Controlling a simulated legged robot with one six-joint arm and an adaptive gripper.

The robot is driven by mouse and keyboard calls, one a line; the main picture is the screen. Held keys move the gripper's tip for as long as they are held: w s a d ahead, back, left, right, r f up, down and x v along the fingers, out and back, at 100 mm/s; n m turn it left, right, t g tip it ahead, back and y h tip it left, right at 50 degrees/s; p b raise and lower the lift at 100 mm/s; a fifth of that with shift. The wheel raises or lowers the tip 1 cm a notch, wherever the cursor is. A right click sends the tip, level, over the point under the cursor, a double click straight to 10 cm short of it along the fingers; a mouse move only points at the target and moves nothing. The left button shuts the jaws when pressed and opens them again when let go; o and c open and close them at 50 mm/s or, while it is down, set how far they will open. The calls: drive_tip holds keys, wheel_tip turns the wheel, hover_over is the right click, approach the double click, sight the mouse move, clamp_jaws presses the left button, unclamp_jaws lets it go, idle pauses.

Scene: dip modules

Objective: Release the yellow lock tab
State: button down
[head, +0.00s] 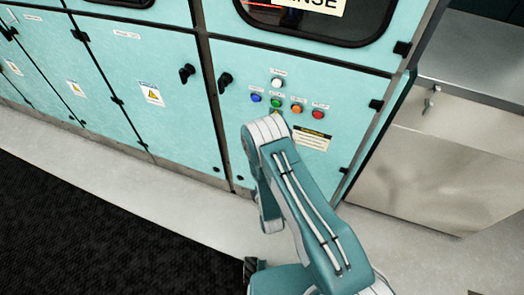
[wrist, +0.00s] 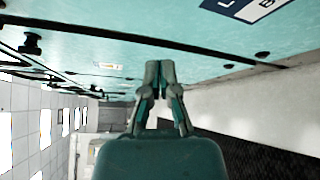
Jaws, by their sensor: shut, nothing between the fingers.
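My gripper (wrist: 160,72) is shut and empty in the wrist view, with its two fingertips together close to a teal cabinet front. In the head view my gripper is hidden behind my own arm. I cannot pick out the yellow lock tab for certain in either view. A small yellowish patch (head: 276,112) shows just above my arm on the button panel, but it is too small and too covered to identify.
The teal cabinet (head: 240,70) carries white (head: 277,83), blue (head: 256,98), green (head: 276,103), orange (head: 297,108) and red (head: 318,114) buttons. Black handles (head: 187,73) and (head: 224,82) stick out to their left. A metal cabinet (head: 450,150) stands right. Pale floor (head: 160,195) lies in front.

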drive_tip(key=shift+s+f, duration=0.2)
drive_tip(key=shift+f, duration=0.05)
drive_tip(key=x, duration=1)
drive_tip(key=d, duration=0.1)
drive_tip(key=d+r, duration=0.1)
drive_tip(key=d, duration=0.1)
drive_tip(key=shift+s+d+r, duration=0.1)
drive_tip(key=shift+d+r, duration=0.15)
drive_tip(key=shift+d, duration=0.1)
